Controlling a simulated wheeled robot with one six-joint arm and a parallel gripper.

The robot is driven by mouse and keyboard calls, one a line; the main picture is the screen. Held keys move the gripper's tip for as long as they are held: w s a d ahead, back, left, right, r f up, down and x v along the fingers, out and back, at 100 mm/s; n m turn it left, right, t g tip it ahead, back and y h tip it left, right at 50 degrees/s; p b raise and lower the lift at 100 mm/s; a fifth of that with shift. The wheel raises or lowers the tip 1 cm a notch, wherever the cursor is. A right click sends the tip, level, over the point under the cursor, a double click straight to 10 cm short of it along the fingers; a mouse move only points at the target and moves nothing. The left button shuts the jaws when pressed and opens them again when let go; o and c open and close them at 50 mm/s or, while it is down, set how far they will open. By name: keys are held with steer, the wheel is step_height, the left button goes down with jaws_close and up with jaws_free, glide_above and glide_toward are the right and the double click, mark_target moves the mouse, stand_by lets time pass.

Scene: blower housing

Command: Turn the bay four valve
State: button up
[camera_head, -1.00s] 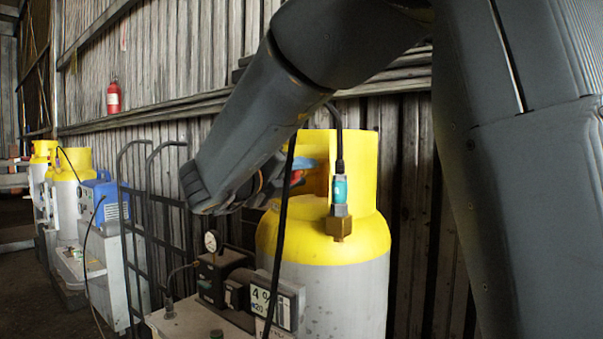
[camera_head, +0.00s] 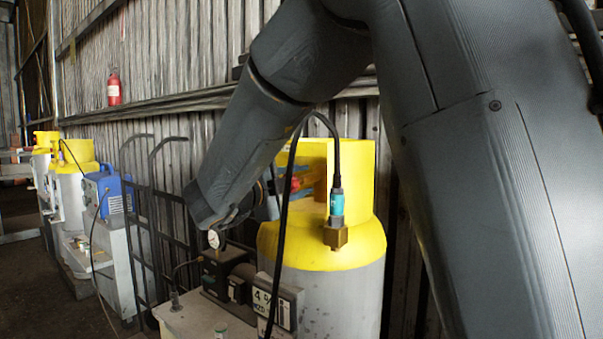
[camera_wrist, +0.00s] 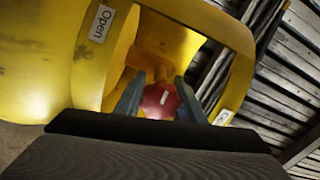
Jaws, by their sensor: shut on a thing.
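The bay four cylinder (camera_head: 325,290) is grey with a yellow top collar (camera_head: 350,180) and stands at the middle of the head view, behind a sign (camera_head: 283,308) with a 4. The red valve knob (camera_wrist: 160,101) with a white mark shows inside the collar opening in the wrist view; in the head view a bit of red (camera_head: 296,184) shows. My gripper (camera_wrist: 160,95) reaches into the collar, with one finger on each side of the knob, shut on it. An "Open" label (camera_wrist: 101,23) is on the collar.
A teal sensor with a brass fitting (camera_head: 337,235) and a black cable hang at the collar's front. A gauge (camera_head: 214,239) and a box stand left of the cylinder. A hand truck (camera_head: 150,200) and other yellow-topped cylinders (camera_head: 75,155) are further left.

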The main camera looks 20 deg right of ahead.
steer(key=shift+n+p, duration=0.95)
steer(key=shift+n, duration=0.25)
steer(key=o, duration=1)
steer(key=shift+o, duration=0.2)
steer(key=b+v, duration=0.2)
steer(key=v, duration=0.6)
